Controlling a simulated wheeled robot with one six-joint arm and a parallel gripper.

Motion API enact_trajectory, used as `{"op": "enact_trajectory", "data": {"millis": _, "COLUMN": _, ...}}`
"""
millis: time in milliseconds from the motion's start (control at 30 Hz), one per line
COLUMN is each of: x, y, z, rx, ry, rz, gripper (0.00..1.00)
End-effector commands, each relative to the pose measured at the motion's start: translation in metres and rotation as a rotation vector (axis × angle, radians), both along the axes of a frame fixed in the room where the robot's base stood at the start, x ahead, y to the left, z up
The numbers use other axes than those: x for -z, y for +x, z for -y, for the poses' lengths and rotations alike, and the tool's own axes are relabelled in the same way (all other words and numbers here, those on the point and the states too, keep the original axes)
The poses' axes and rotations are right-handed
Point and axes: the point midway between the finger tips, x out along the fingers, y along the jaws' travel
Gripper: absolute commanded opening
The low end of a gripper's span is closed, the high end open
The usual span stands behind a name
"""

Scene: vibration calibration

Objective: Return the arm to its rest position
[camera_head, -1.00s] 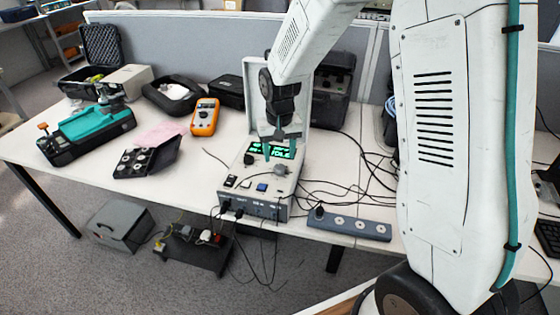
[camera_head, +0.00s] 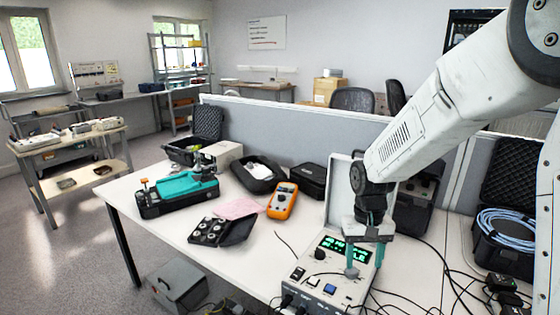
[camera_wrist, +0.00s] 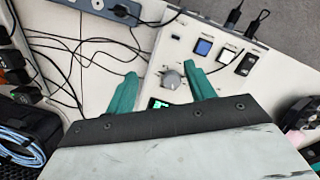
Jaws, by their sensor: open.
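My gripper (camera_head: 366,262) hangs from my arm above the white calibration box in the head view. Its teal fingers point down and are apart, with nothing held between them. The calibration box (camera_head: 318,284) has a lit green display (camera_head: 343,250), a grey knob and several switches, and its lid stands open behind. In the wrist view the two fingers (camera_wrist: 160,92) spread toward the box, with the grey knob (camera_wrist: 171,80) between them in the picture. I cannot tell the exact height of the fingertips above the panel. The display is partly hidden by my gripper in the wrist view.
An orange multimeter (camera_head: 283,200), a black tray of round parts (camera_head: 208,232) and a teal device (camera_head: 184,187) lie left of the box. A black case with coiled blue cable (camera_head: 505,235) stands at the right. Loose black cables cover the table between.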

Motion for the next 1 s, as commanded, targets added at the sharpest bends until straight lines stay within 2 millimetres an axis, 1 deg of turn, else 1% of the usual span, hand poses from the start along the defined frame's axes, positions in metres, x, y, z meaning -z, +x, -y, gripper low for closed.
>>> {"op": "enact_trajectory", "data": {"millis": 33, "x": -0.014, "y": -0.016, "z": 0.002, "rx": -0.013, "ry": 0.001, "rz": -0.007, "gripper": 0.54}}
{"op": "enact_trajectory", "data": {"millis": 167, "x": -0.046, "y": -0.057, "z": 0.008, "rx": -0.043, "ry": 0.005, "rz": -0.027, "gripper": 0.54}}
{"op": "enact_trajectory", "data": {"millis": 267, "x": -0.072, "y": -0.091, "z": 0.013, "rx": -0.063, "ry": 0.010, "rz": -0.026, "gripper": 0.54}}
{"op": "enact_trajectory", "data": {"millis": 300, "x": -0.081, "y": -0.105, "z": 0.015, "rx": -0.069, "ry": 0.010, "rz": -0.023, "gripper": 0.54}}
{"op": "enact_trajectory", "data": {"millis": 367, "x": -0.095, "y": -0.126, "z": 0.017, "rx": -0.080, "ry": 0.013, "rz": -0.015, "gripper": 0.54}}
{"op": "enact_trajectory", "data": {"millis": 400, "x": -0.103, "y": -0.140, "z": 0.019, "rx": -0.085, "ry": 0.014, "rz": -0.007, "gripper": 0.54}}
{"op": "enact_trajectory", "data": {"millis": 500, "x": -0.120, "y": -0.172, "z": 0.023, "rx": -0.096, "ry": 0.017, "rz": 0.020, "gripper": 0.54}}
{"op": "enact_trajectory", "data": {"millis": 600, "x": -0.133, "y": -0.203, "z": 0.026, "rx": -0.101, "ry": 0.017, "rz": 0.057, "gripper": 0.54}}
{"op": "enact_trajectory", "data": {"millis": 700, "x": -0.142, "y": -0.227, "z": 0.028, "rx": -0.101, "ry": 0.015, "rz": 0.105, "gripper": 0.54}}
{"op": "enact_trajectory", "data": {"millis": 800, "x": -0.150, "y": -0.243, "z": 0.030, "rx": -0.095, "ry": 0.012, "rz": 0.159, "gripper": 0.54}}
{"op": "enact_trajectory", "data": {"millis": 900, "x": -0.156, "y": -0.250, "z": 0.031, "rx": -0.090, "ry": 0.010, "rz": 0.209, "gripper": 0.54}}
{"op": "enact_trajectory", "data": {"millis": 1000, "x": -0.162, "y": -0.252, "z": 0.033, "rx": -0.087, "ry": 0.008, "rz": 0.241, "gripper": 0.54}}
